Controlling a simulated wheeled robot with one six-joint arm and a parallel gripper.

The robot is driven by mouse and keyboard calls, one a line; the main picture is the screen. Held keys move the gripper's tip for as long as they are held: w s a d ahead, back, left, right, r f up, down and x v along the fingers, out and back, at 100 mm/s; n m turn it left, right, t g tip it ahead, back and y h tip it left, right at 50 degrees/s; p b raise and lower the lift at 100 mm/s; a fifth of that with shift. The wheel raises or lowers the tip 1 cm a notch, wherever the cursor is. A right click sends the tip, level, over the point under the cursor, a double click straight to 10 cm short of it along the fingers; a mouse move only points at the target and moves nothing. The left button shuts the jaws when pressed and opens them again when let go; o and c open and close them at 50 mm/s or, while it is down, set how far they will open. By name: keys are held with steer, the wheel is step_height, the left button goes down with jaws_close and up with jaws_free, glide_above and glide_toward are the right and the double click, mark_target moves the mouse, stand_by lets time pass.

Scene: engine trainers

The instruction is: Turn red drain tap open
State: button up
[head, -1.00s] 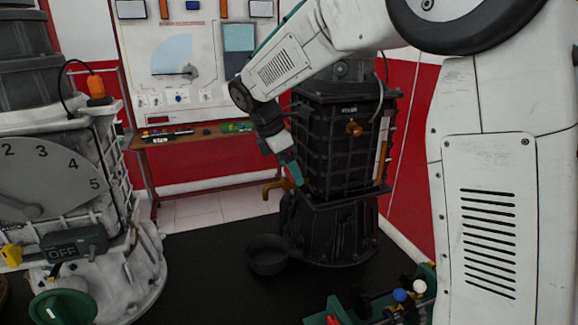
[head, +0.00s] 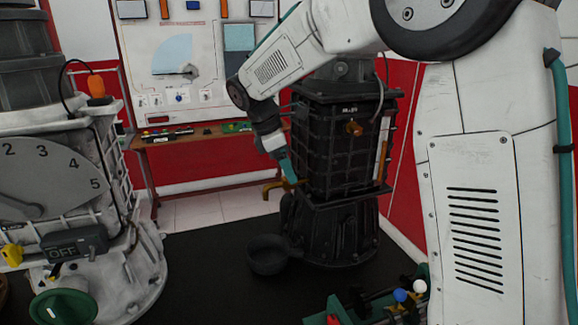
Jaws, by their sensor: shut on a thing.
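My gripper (head: 291,178), with teal fingers, points down from the upper left and is shut on the tap, close against the trainer's side. A round black pan (head: 267,254) is at the trainer's foot, below the tap.
A white trainer (head: 105,240) with a numbered dial and green knob stands at the left. A green rack (head: 333,310) with coloured knobs is at the bottom right. A bench (head: 215,138) and wall panel stand behind.

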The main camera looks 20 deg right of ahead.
steer(key=m+g+y, duration=0.1)
steer(key=m, duration=0.2)
steer(key=w+a+m+g, duration=0.1)
steer(key=m, duration=0.3)
steer(key=w+m+g+y, duration=0.1)
steer(key=m, duration=0.3)
steer(key=shift+a+y, duration=0.15)
steer(key=shift+y, duration=0.15)
steer(key=shift+w+m+y, duration=0.2)
steer(key=shift+m+y, duration=0.25)
steer(key=shift+m, duration=0.65)
steer(key=shift+w+m+y, duration=0.2)
steer(key=shift+m+y, duration=0.25)
steer(key=shift+m, duration=0.65)
steer(key=o, duration=1)
